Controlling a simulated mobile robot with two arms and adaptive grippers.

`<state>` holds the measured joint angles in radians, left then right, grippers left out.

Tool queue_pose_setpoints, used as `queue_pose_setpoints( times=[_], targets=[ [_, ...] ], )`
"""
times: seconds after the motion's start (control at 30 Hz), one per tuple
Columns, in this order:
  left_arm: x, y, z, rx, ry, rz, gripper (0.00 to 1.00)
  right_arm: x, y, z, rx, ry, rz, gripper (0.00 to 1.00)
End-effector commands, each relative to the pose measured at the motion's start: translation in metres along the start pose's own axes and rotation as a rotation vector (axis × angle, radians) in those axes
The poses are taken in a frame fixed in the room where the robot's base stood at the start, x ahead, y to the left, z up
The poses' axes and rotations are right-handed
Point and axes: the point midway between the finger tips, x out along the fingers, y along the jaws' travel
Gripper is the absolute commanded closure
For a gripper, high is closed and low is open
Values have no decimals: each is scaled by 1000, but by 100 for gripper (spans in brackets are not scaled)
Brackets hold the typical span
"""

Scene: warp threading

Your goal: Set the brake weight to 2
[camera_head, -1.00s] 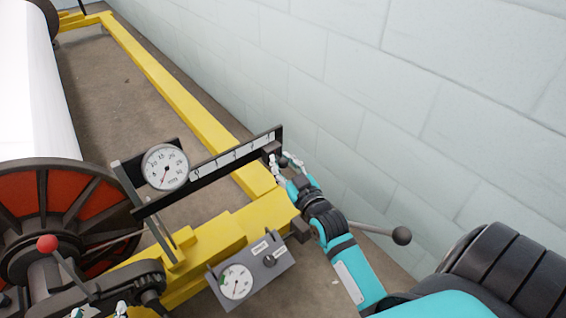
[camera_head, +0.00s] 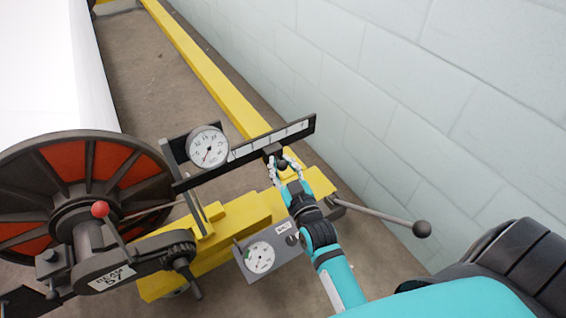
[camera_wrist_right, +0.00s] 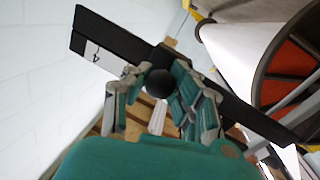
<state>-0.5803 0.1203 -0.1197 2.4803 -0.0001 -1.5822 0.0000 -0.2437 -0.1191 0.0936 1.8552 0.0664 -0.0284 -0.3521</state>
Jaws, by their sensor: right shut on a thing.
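The brake weight (camera_head: 272,151) is a small dark block on the black scale beam (camera_head: 306,124), with a dark ball knob that also shows in the wrist view (camera_wrist_right: 159,84). It sits right of the beam's middle, some way in from its outer end. My right gripper (camera_head: 283,165) is shut around the knob. In the wrist view my right fingers (camera_wrist_right: 158,92) flank the knob, and one figure, seemingly a 4, shows on the white scale strip (camera_wrist_right: 104,58) toward the outer end. The other scale figures are too small to read. My left gripper is out of view.
A round dial (camera_head: 208,147) stands at the beam's inner end. A second gauge box (camera_head: 262,258) is below on the yellow frame (camera_head: 230,217). A lever with a ball end (camera_head: 421,229) sticks out right of my forearm. The block wall (camera_head: 420,120) is close behind.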

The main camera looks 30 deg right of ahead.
Motion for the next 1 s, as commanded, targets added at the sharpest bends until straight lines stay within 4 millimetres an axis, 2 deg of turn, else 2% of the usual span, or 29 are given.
queue_pose_setpoints(
  times=[0.07, 0.1, 0.3, 0.67, 0.77, 1.0],
  targets=[
    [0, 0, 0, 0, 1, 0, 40, -2, 1, 4, -2, -7, 0, 100],
    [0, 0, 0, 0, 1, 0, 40, -2, 0, 4, -2, -7, 0, 77],
    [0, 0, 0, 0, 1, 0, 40, -1, 0, 2, -1, -4, 0, 50],
    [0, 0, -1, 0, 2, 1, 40, -6, 0, 2, 0, -3, -1, 49],
    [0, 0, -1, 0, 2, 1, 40, -19, 0, 2, 0, -5, -1, 49],
    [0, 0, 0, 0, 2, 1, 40, -71, 0, 3, 0, -8, -1, 49]
  ],
)
